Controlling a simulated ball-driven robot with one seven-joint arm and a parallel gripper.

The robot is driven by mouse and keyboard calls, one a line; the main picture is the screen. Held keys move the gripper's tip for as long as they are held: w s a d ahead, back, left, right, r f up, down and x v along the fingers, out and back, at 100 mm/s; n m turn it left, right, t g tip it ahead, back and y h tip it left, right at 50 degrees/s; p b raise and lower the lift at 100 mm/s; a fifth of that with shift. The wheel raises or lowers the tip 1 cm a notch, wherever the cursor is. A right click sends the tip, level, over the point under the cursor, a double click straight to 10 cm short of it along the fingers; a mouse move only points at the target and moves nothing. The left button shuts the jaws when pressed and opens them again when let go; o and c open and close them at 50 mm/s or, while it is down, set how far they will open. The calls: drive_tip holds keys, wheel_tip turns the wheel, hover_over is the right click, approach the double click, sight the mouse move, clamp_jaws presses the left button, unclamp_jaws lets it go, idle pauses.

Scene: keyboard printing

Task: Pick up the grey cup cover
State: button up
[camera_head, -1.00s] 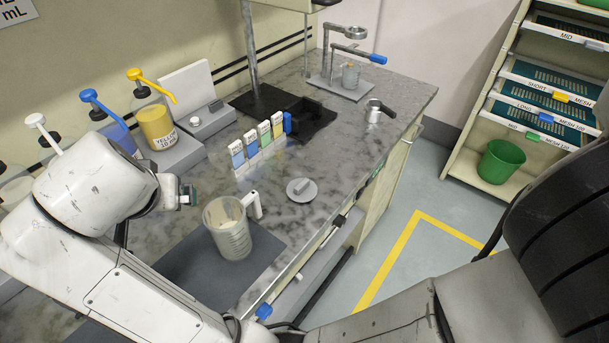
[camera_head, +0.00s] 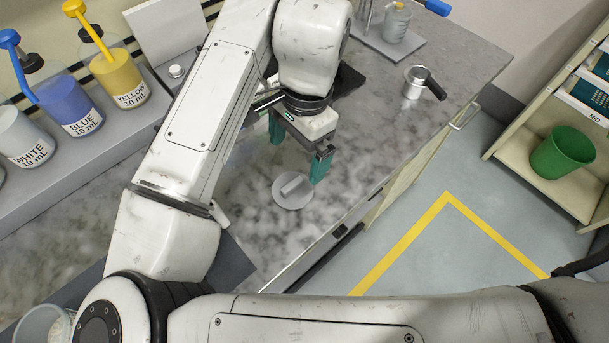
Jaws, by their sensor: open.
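The grey cup cover (camera_head: 289,200) is a round disc with a raised bar handle across its top. It lies flat on the marbled counter in the middle of the view. My gripper (camera_head: 297,176) is open, with its two green fingers spread apart, pointing down just behind and above the cover. The fingers appear empty. The clear cup (camera_head: 38,327) is partly visible at the lower left edge, cut off by the frame.
White, blue (camera_head: 67,104) and yellow (camera_head: 119,77) pump bottles stand at the left. A metal cup with a dark handle (camera_head: 415,82) stands at the back right of the counter (camera_head: 460,55). A green bin (camera_head: 562,153) sits on a shelf at right. The counter around the cover is clear.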

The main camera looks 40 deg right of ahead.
hover_over(292, 183)
drive_tip(key=d, duration=0.1)
wheel_tip(292, 183, down, 4)
drive_tip(key=shift+d+f, duration=0.1)
drive_tip(key=shift+f, duration=0.1)
drive_tip(key=shift+a+f+p, duration=0.15)
drive_tip(key=shift+a+f, duration=0.05)
drive_tip(key=shift+f, duration=0.7)
drive_tip(key=shift+a+f+p, duration=0.1)
drive_tip(key=shift+a+f, duration=0.1)
drive_tip(key=shift+f, duration=0.65)
drive_tip(key=shift+a+f+p, duration=0.15)
drive_tip(key=shift+a+f, duration=0.05)
drive_tip(key=shift+f, duration=0.7)
drive_tip(key=c, duration=0.7)
drive_tip(key=shift+c, duration=0.2)
